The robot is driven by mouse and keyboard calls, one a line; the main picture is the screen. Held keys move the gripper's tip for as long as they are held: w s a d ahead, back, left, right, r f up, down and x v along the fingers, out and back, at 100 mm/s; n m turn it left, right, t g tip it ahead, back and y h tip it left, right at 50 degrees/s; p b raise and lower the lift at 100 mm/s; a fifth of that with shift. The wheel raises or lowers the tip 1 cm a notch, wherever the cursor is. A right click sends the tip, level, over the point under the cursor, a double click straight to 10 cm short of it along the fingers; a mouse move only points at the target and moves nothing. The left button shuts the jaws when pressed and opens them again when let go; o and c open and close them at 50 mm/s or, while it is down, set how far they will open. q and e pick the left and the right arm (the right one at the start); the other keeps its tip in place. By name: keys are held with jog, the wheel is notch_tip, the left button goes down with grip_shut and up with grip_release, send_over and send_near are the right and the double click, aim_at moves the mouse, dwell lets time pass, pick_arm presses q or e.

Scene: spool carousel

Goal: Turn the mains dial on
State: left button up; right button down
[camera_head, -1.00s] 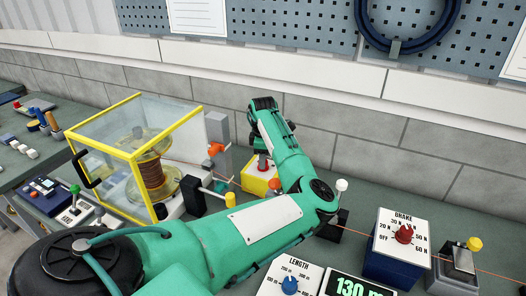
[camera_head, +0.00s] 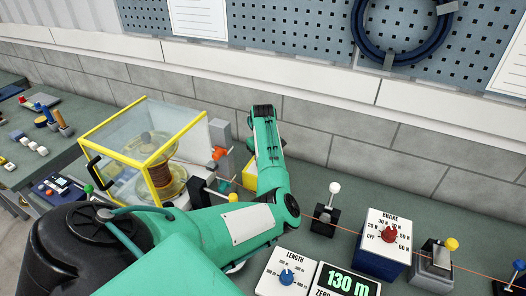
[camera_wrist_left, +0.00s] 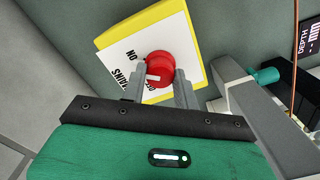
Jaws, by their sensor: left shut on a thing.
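The mains dial (camera_wrist_left: 160,66) is a red round knob with a white pointer mark, on a white plate with a yellow border (camera_wrist_left: 108,38). In the left wrist view the plate's print, including "ON", appears upside down; part is hidden by my finger. My left gripper (camera_wrist_left: 158,82) has its two grey fingers on either side of the knob, shut on it. In the head view a yellow edge of the mains box (camera_head: 248,177) shows beside my green arm, which hides the dial and fingertips. My right gripper is not in view.
A yellow-framed clear case (camera_head: 150,150) with a copper spool stands left of my arm. A brake box (camera_head: 385,245), a white-knobbed lever (camera_head: 333,188), a length dial (camera_head: 287,276) and a 130 m display (camera_head: 348,281) are to the right. A grey bracket (camera_wrist_left: 265,120) is close beside my gripper.

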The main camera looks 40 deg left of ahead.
pick_arm(q)
jog(key=shift+r+m+p, duration=0.1)
jog(key=shift+m+p, duration=0.65)
jog(key=shift+m, duration=0.25)
jog(key=o, duration=1)
jog(key=shift+r+b, duration=0.3)
jog(key=shift+r, duration=0.15)
jog(key=shift+r+b, duration=1.85)
jog(key=shift+r, duration=4.6)
